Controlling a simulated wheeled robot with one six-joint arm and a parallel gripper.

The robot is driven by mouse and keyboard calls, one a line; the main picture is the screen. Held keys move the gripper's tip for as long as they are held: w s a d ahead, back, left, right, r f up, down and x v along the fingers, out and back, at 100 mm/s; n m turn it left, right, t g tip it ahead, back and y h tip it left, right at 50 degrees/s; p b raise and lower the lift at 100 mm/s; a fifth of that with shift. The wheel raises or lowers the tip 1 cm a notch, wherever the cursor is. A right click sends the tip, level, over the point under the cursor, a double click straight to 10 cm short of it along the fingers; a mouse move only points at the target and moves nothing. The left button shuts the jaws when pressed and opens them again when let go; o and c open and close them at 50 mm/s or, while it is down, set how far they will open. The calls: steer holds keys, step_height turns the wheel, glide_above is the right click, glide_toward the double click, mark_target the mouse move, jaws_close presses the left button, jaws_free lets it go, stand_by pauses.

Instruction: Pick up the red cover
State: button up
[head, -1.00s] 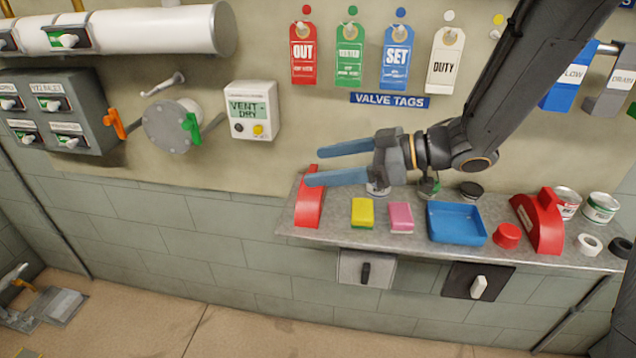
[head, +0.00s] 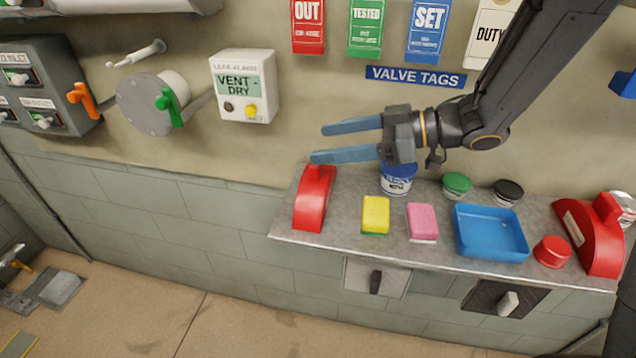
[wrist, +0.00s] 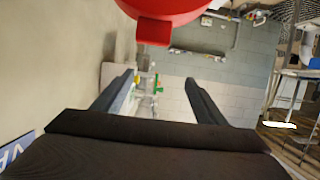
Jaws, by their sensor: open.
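A red curved cover (head: 315,203) with a small tab on top stands at the left end of the grey shelf. Another red cover (head: 590,240), with a pale label, stands at the right end. My gripper (head: 320,143) is open and empty, its blue-grey fingers pointing left. In the head view it appears just above the left cover's top, apart from it. In the wrist view, a red part with a block-like tab (wrist: 153,31) shows at the top edge, beyond the fingers (wrist: 160,82); most of it is cut off.
On the shelf (head: 335,228) between the covers are a yellow sponge (head: 375,214), a pink sponge (head: 422,222), a blue tray (head: 490,233), a red round lid (head: 551,252) and several cans behind. The wall with valve tags rises behind.

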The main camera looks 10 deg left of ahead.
mark_target(317, 180)
steer(key=shift+w+a+f+b, duration=0.4)
steer(key=shift+w+a+f, duration=0.05)
steer(key=shift+a+f, duration=0.8)
steer(key=shift+w+a+f+b, duration=0.4)
steer(key=shift+a+f, duration=0.75)
steer(key=shift+f, duration=0.2)
steer(key=shift+w+a+f+b, duration=0.35)
steer(key=shift+w+a+f, duration=0.1)
steer(key=shift+a+f, duration=0.8)
steer(key=c, duration=1.2)
steer(key=shift+c, duration=0.2)
